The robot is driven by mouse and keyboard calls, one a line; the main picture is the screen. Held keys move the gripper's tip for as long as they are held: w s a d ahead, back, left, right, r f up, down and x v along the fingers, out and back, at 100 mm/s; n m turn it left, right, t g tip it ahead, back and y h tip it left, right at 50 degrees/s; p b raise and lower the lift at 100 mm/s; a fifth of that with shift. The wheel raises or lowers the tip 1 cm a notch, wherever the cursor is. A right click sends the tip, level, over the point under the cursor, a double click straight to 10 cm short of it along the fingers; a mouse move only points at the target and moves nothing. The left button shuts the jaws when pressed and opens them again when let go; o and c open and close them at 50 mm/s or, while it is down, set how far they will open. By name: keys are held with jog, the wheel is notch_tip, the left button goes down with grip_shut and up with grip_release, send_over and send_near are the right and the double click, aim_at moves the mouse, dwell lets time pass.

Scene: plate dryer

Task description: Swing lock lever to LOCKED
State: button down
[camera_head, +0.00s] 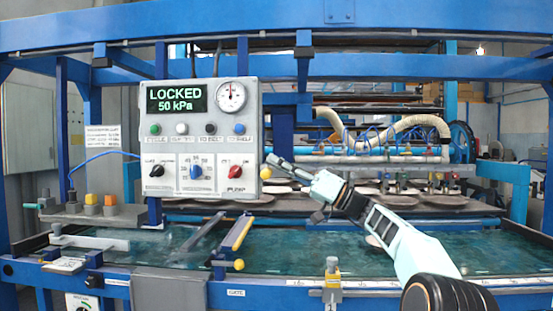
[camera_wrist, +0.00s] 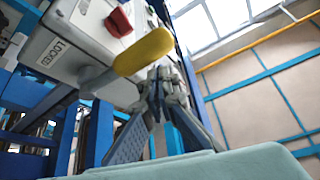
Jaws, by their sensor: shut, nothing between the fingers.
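The grey control panel (camera_head: 205,140) has a display (camera_head: 176,99) that reads LOCKED, 50 kPa. The lock lever's yellow knob (camera_head: 265,172) sticks out at the panel's right edge. In the wrist view the lever has a yellow grip (camera_wrist: 143,52) on a grey shaft, beside a label whose visible letters read LOCK (camera_wrist: 53,53). My gripper (camera_head: 272,160) is shut and empty, close to the knob at the panel's right side. In the wrist view my gripper's fingertips (camera_wrist: 162,76) are just beside the yellow grip; I cannot tell whether they touch it.
The panel carries a pressure gauge (camera_head: 231,96), several buttons, and red (camera_head: 236,172), blue and black knobs. Blue frame beams (camera_head: 300,67) run above and behind. A green-blue bed (camera_head: 300,250) with a yellow-edged bar (camera_head: 236,233) lies below. Several plates rest on the rack behind my arm.

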jog(key=f+n+g, duration=0.1)
jog(key=n+g, duration=0.1)
jog(key=n, duration=0.1)
jog(key=shift+s+f+y, duration=0.15)
jog(key=shift+f+y, duration=0.25)
jog(key=shift+f, duration=0.2)
jog(key=shift+r, duration=0.1)
jog(key=d, duration=0.9)
jog(key=shift+s+d+p, duration=0.25)
jog(key=shift+d+p, duration=0.05)
jog(key=shift+p, duration=0.1)
